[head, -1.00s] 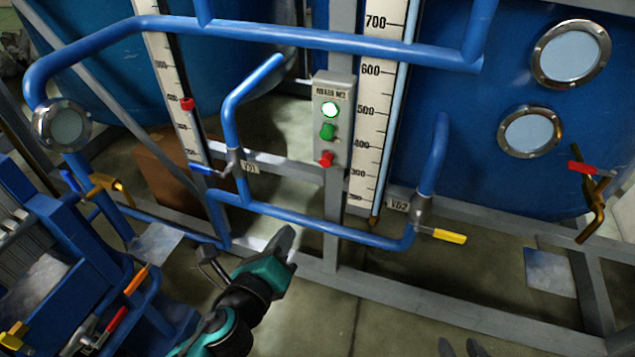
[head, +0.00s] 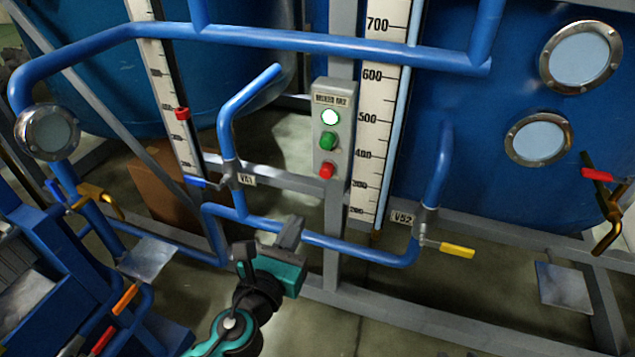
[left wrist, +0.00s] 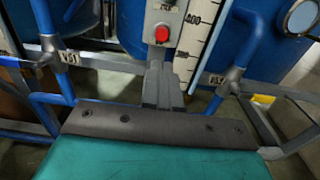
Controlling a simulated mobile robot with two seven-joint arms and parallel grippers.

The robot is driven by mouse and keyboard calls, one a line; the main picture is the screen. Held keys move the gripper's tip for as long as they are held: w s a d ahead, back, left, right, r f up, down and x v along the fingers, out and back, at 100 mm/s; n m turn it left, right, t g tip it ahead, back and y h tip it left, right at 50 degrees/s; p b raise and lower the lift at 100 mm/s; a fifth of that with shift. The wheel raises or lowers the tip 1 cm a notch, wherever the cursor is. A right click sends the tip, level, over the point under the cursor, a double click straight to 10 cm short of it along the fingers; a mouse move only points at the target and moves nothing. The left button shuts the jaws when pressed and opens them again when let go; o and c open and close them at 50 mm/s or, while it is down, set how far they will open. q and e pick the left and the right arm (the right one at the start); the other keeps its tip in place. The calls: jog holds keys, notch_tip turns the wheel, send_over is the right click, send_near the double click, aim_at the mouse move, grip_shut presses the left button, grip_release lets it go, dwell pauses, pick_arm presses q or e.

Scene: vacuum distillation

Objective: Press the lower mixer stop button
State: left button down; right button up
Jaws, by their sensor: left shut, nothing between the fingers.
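The grey mixer box (head: 320,112) is on an upright post. It carries a lit white lamp (head: 330,117) at the top, a green button (head: 328,141) below it and a red stop button (head: 326,170) at the bottom. My left gripper (head: 291,230) is shut and empty, below and left of the red button in the head view, apart from it. In the left wrist view the shut fingers (left wrist: 159,72) point toward the red button (left wrist: 162,34), which shows just above their tips.
A blue pipe (head: 330,243) runs just behind the left gripper, with upright pipes either side of the post. A yellow-handled valve (head: 455,249) is at right and a blue-handled valve (head: 200,182) at left. A white scale (head: 378,130) stands right of the box.

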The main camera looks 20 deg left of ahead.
pick_arm(q)
send_near(323, 175)
jog(key=w, duration=0.5)
jog(key=shift+w, duration=0.2)
jog(key=shift+w+d, duration=0.1)
jog(key=shift+w, duration=0.65)
